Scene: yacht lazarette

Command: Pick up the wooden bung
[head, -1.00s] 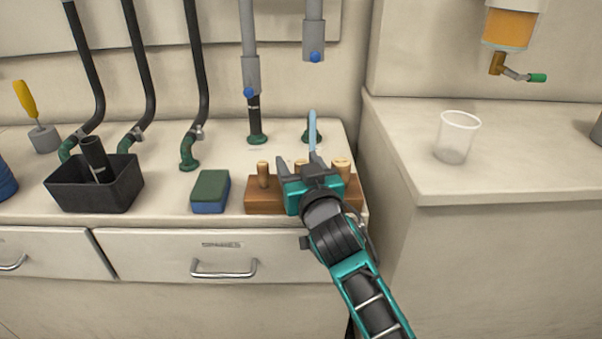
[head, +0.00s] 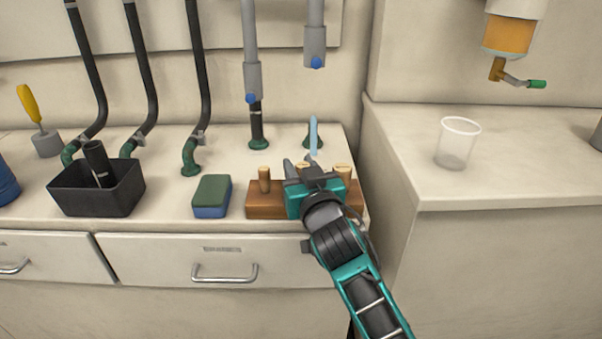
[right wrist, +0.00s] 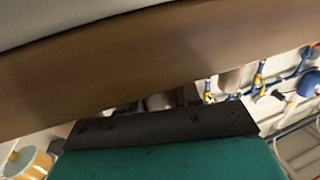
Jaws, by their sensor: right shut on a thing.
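A brown wooden block (head: 262,205) stands on the counter near its right end and holds several wooden bungs upright. One bung (head: 264,178) at the left and a thicker one (head: 342,171) at the right are clear of my fingers. My right gripper (head: 299,166) is over the block, shut on the middle wooden bung (head: 302,165). Only a little of that bung's top shows; my gripper hides the rest, and I cannot tell whether it is still seated. In the right wrist view, a brown surface fills much of the picture above my teal gripper body. My left gripper is out of view.
A green-and-blue sponge (head: 211,196) lies left of the block. A black bin (head: 97,195) stands farther left. Hoses and pipes (head: 256,125) rise behind. A clear cup (head: 457,143) stands on the higher right counter (head: 515,180).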

